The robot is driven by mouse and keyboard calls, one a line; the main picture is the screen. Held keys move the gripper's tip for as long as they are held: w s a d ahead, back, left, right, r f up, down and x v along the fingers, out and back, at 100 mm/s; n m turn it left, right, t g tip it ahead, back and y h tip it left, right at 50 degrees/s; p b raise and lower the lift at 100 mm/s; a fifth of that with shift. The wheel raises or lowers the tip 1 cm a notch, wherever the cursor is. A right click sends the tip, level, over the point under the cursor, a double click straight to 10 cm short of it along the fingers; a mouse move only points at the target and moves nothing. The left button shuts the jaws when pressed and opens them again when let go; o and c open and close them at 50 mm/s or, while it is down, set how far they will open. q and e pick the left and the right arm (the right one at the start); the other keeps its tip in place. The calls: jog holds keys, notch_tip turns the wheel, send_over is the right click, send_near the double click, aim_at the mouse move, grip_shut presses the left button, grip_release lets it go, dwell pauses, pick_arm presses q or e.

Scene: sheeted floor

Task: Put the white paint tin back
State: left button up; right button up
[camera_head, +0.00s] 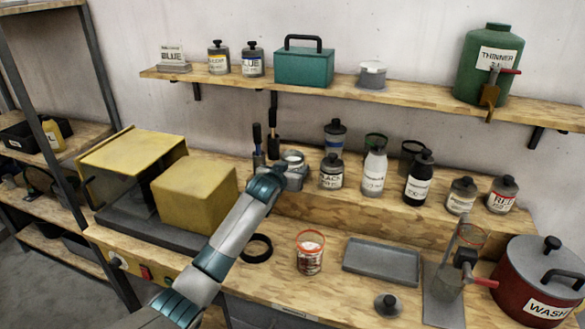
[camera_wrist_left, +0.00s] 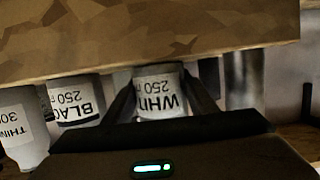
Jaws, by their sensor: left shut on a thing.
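The white paint tin (camera_wrist_left: 161,90) shows in the left wrist view, its "WHI… 250" label upside down in that picture. My left gripper (camera_wrist_left: 160,103) is shut on it, with a dark finger on each side. In the head view my left gripper (camera_head: 284,179) is at the raised wooden step, and the tin (camera_head: 293,158) shows only in part behind it. The tin's base is at the step's wood; I cannot tell whether it touches. The black paint tin (camera_head: 331,172) stands just to the right, and shows in the wrist view (camera_wrist_left: 76,100) too. My right gripper is out of view.
Bottles and tins, including a white bottle (camera_head: 374,171), line the step (camera_head: 300,207). Dark-handled tools (camera_head: 273,140) stand behind my gripper. A yellow block (camera_head: 196,194) is left of my arm. A red-rimmed jar (camera_head: 309,256) and grey tray (camera_head: 382,262) are in front.

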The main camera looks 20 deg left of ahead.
pick_arm(q)
jog(key=o, duration=1.3)
jog(key=shift+f, duration=0.1)
jog(key=shift+o, duration=0.2)
jog(key=shift+s+r, duration=0.25)
jog(key=shift+s, duration=0.25)
jog(key=b+v, duration=0.2)
jog(key=v, duration=0.9)
jog(key=shift+b, duration=0.3)
